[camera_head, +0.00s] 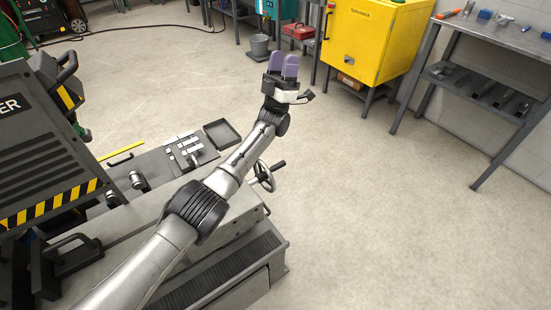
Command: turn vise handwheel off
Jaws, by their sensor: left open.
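A grey handwheel (263,176) with a dark crank grip sticks out from the right side of the machine bed (235,220). My left arm passes in front of its left side and hides part of it. A metal block with slots (183,150), perhaps the vise, sits on the bed's top. My left gripper (283,65), with two purple fingers, is raised beyond the handwheel and points away from it over the floor. It is open, with a small gap between the fingers and nothing held. My right gripper is not in view.
A dark machine housing (45,150) with yellow-black stripes stands at the left. A dark tray (222,134) is at the bed's far end. Open floor lies to the right.

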